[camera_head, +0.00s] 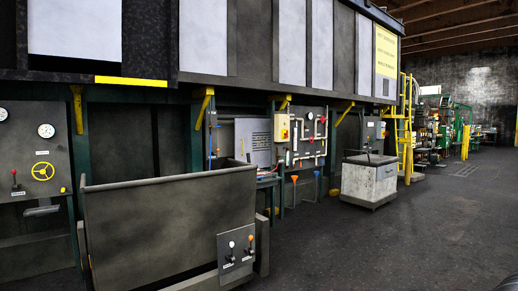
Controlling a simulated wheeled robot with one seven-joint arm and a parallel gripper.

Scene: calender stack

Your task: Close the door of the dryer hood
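A long overhead hood with dark framing (150,40) runs along the top left and recedes to the right. Its face carries alternating grey and whitish panels, including a large white panel (75,27) at the left. A yellow sign (386,52) with text is on its far end. I cannot tell which panel is the door or whether any stands open. A yellow strip (131,81) marks the hood's lower edge. My gripper is not in view.
A large dark bin (170,215) with a lever box (236,250) stands in front of the hood's underside. A gauge panel (38,150) is at left. A pale cart (369,179) and yellow ladder (405,130) stand farther back. The floor (420,235) at right is clear.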

